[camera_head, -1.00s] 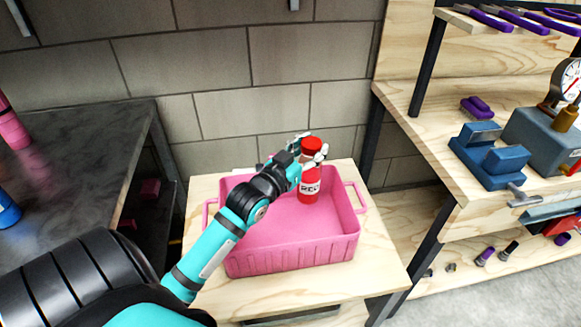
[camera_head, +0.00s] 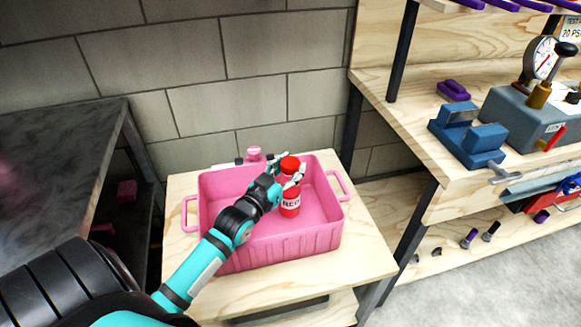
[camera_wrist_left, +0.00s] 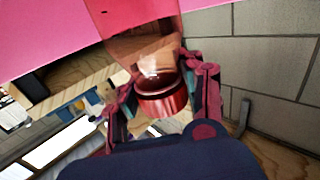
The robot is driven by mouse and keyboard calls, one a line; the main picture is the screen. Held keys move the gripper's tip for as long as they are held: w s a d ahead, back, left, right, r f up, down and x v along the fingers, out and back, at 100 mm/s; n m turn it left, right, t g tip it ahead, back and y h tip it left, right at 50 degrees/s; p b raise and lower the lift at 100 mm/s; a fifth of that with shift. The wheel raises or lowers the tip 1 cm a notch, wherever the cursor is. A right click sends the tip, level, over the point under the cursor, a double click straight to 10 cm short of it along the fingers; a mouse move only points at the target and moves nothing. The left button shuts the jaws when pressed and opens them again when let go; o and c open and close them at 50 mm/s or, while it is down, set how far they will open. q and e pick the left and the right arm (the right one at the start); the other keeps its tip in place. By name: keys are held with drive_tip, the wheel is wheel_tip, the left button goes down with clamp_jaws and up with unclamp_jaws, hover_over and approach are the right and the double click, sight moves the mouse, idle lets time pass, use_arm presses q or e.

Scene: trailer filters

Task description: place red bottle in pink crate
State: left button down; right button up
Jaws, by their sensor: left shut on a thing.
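The red bottle (camera_head: 290,203) has a red cap and a label with dark lettering. It is upright inside the outline of the pink crate (camera_head: 290,243), toward the back. My left gripper (camera_head: 288,178) is shut on the bottle near its neck. The left wrist view shows the red cap (camera_wrist_left: 162,98) between the two fingers. I cannot tell whether the bottle's base touches the crate floor. My right gripper is not in view.
The crate stands on a small wooden table (camera_head: 367,253). A pink bottle (camera_head: 254,154) shows behind the crate. A dark table (camera_head: 60,150) is at left. A workbench with a blue vise (camera_head: 468,137) and a gauge device is at right.

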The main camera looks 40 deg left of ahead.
use_arm(q)
drive_tip(key=c, duration=0.7)
unclamp_jaws()
drive_tip(key=shift+c, duration=0.2)
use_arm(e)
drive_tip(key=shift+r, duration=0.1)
use_arm(q)
drive_tip(key=s+p, duration=0.1)
drive_tip(key=s, duration=0.6)
drive_tip(key=shift+s+d, duration=0.1)
drive_tip(key=shift+s, duration=0.2)
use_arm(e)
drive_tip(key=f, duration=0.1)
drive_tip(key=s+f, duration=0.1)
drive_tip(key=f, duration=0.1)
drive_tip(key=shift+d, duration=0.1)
